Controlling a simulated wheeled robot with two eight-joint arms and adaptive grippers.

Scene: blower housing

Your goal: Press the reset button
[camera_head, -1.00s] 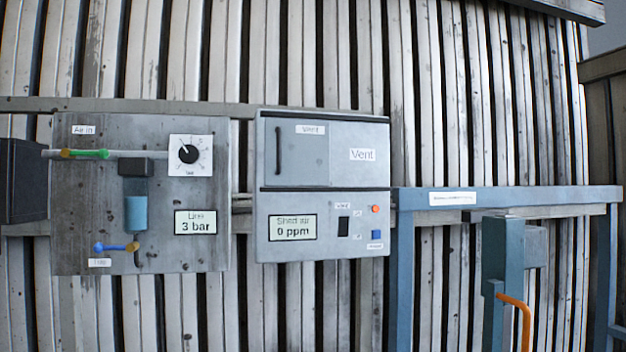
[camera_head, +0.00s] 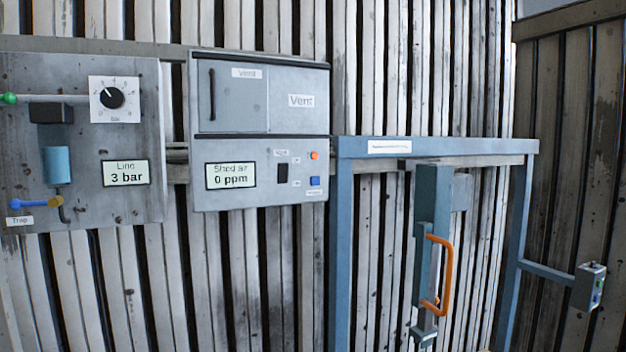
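I cannot tell from lettering which button is the reset. Neither of my grippers is in view.
The panel display (camera_head: 231,175) reads 0 ppm. Left is a grey air panel (camera_head: 130,205) with a dial (camera_head: 113,98) and a 3 bar display (camera_head: 126,173). A blue frame (camera_head: 342,240) holds a post with an orange handle (camera_head: 446,275), standing out before the slatted wall.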

